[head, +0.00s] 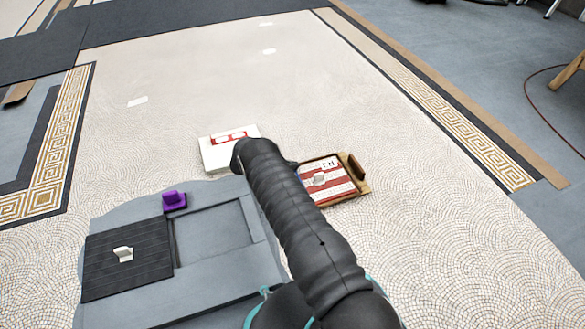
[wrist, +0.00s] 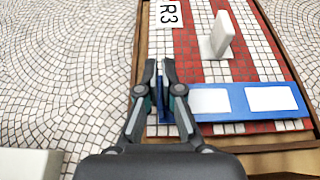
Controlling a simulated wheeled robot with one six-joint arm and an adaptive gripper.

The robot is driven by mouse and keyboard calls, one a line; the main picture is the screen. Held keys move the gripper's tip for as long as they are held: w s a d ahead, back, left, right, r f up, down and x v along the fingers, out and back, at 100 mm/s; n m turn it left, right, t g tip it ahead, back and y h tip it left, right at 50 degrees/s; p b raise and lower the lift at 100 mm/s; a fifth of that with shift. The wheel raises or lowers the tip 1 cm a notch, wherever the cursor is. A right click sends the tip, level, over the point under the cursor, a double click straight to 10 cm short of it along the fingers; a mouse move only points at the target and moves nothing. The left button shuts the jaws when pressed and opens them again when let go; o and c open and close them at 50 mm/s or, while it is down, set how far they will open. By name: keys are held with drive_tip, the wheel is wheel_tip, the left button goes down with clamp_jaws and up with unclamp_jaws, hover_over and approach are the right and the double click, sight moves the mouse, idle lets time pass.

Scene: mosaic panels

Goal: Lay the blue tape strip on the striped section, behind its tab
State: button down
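The striped section (wrist: 271,67) has red and white tile rows, an R3 label (wrist: 170,14) and an upright white tab (wrist: 221,36). It sits in a brown tray, and in the head view the section (head: 340,188) is right of my arm. The blue tape strip (wrist: 236,101), with white rectangles, lies across the section's lower rows in the wrist view, below the tab. My gripper (wrist: 160,72) has its fingers closed around an upright blue piece at the strip's left end. I cannot tell whether the strip touches the tiles. My arm hides most of it in the head view.
A white block (head: 216,156) with a red strip (head: 230,136) on top stands left of the tray (head: 360,184). A purple piece (head: 174,200) and a dark panel (head: 103,273) with a white tab (head: 124,254) are at left. The mosaic floor beyond is mostly clear.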

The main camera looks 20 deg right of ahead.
drive_tip(key=shift+f, duration=0.4)
drive_tip(key=shift+f, duration=0.1)
drive_tip(key=c, duration=1.3)
unclamp_jaws()
